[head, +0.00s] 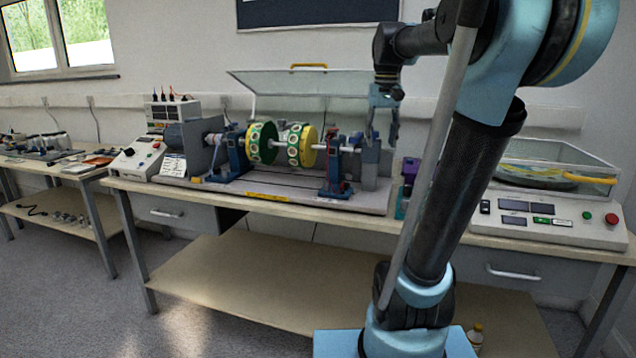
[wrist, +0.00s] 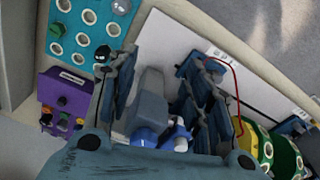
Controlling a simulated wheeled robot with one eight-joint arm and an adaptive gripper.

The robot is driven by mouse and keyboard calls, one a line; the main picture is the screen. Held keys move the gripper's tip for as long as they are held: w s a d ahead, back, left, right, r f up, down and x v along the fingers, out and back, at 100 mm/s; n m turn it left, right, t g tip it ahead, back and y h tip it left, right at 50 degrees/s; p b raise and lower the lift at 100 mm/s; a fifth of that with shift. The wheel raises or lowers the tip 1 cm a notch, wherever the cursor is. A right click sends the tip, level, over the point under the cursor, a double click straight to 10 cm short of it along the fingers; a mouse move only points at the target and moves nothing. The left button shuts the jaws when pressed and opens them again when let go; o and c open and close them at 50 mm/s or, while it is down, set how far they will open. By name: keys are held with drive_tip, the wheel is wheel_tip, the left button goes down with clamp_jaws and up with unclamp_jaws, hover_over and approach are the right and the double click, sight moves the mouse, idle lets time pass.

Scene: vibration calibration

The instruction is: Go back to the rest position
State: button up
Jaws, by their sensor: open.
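My gripper (head: 384,125) hangs above the right end of the test rig (head: 290,190) on the bench, its fingers pointing down and apart, with nothing visible between them. In the wrist view my gripper's fingers (wrist: 160,75) are spread over a grey block and blue part of the rig. The rig carries a shaft with two green and yellow drums (head: 262,143) between blue supports; the drums show at the lower right of the wrist view (wrist: 285,155). I cannot tell how much height separates the fingertips from the rig.
A clear raised cover (head: 290,95) stands behind the rig. A purple box (head: 409,170) and a teal holed tray (wrist: 92,25) are right of the rig. A clear-lidded device (head: 550,205) sits farther right. A control box (head: 138,158) is left. Floor is free in front.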

drive_tip(key=s+f, duration=1)
drive_tip(key=f, duration=0.4)
drive_tip(key=s+f+t, duration=0.1)
drive_tip(key=s+f, duration=1)
drive_tip(key=f, duration=0.4)
drive_tip(key=shift+s, duration=0.15)
drive_tip(key=shift+f, duration=0.1)
